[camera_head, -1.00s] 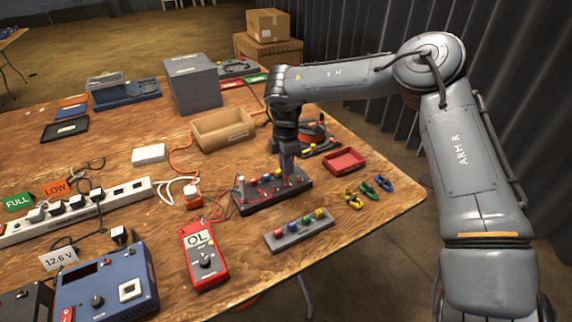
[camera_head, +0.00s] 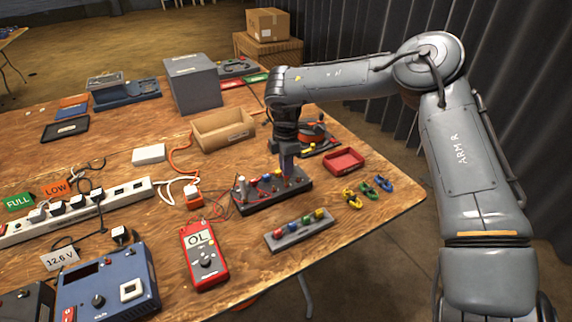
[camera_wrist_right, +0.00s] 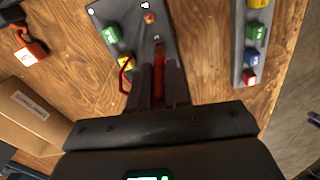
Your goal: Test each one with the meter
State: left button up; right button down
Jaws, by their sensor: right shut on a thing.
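The red meter (camera_head: 204,255) lies on the table and reads OL. Thin red leads run from it to the dark block (camera_head: 245,207), which bears small coloured pieces. My right gripper (camera_head: 288,175) points down over this block's right part. In the right wrist view it (camera_wrist_right: 158,52) is shut on a long red thing (camera_wrist_right: 158,78), which looks like a probe; its tip contact is unclear. A green piece (camera_wrist_right: 110,35), a yellow piece (camera_wrist_right: 125,63) and a red piece (camera_wrist_right: 149,18) sit on the block. A grey rack (camera_head: 284,240) holds several coloured pieces. My left gripper is out of view.
A red tray (camera_head: 344,161) and yellow, green and blue clips (camera_head: 369,187) lie to the right. A wooden bin (camera_head: 222,134), grey box (camera_head: 192,85) and power strip (camera_head: 110,202) stand farther left. A blue supply (camera_head: 108,285) is at front left.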

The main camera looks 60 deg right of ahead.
jog(key=shift+f, duration=0.3)
jog(key=shift+f+b, duration=0.3)
jog(key=shift+b, duration=0.05)
jog(key=shift+f, duration=0.1)
dwell(0.6)
dwell(0.6)
jog(key=shift+f, duration=0.25)
dwell(0.5)
jog(key=c, duration=1.1)
grip_release()
jog(key=o, duration=0.4)
jog(key=shift+r, duration=0.15)
